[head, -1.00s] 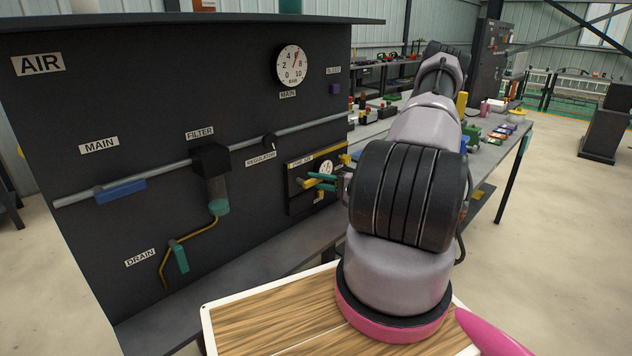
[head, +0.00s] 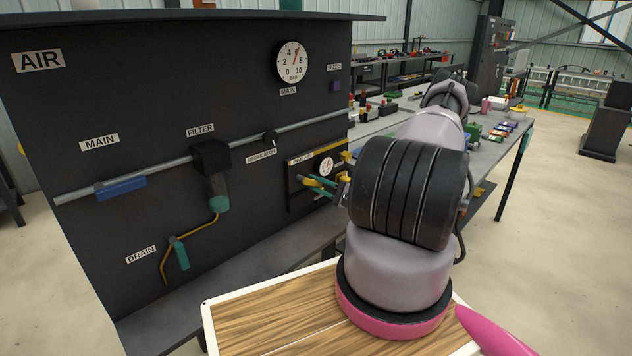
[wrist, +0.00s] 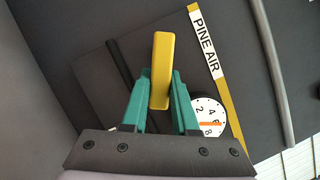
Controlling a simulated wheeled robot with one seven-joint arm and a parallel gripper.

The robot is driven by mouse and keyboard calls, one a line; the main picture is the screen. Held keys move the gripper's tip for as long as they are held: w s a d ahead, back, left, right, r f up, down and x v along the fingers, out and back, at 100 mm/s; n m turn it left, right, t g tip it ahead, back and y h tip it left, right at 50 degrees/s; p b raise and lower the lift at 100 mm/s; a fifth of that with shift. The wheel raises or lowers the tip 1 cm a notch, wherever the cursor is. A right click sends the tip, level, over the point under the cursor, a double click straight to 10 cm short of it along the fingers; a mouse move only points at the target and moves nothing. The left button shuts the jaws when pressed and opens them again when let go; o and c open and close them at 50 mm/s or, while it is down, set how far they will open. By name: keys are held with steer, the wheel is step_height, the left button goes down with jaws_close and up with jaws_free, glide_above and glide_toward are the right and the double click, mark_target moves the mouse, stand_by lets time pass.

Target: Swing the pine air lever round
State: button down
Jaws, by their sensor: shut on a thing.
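The pine air lever (wrist: 161,62) is a yellow bar between the two teal fingers of my gripper (wrist: 161,88) in the wrist view. The gripper is shut on it. In the head view my gripper (head: 318,184) is at the small pine air panel (head: 296,200), partly hidden by my arm, and the lever shows only as small yellow bits.
A workbench (head: 497,150) with several items stands behind my arm.

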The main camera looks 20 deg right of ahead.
steer(key=m+t+h, duration=0.1)
steer(key=m, duration=0.3)
steer(key=a+f+m+t+h, duration=0.1)
steer(key=m+t, duration=0.1)
steer(key=m, duration=0.2)
steer(key=s+a+f+m+t+h, duration=0.1)
steer(key=m, duration=0.3)
steer(key=shift+a+f+t, duration=0.15)
steer(key=shift+a+t, duration=0.05)
steer(key=shift+t, duration=0.2)
steer(key=shift+s+a+m+t+h, duration=0.1)
steer(key=shift+a+m+t+h, duration=0.15)
steer(key=shift+m+h, duration=0.65)
steer(key=shift+s+a+m+t+h, duration=0.15)
steer(key=shift+a+m+h, duration=0.15)
steer(key=shift+m, duration=1.1)
steer(key=c, duration=0.7)
jaws_free()
steer(key=shift+w, duration=0.1)
steer(key=v, duration=1.1)
steer(key=shift+a, duration=0.1)
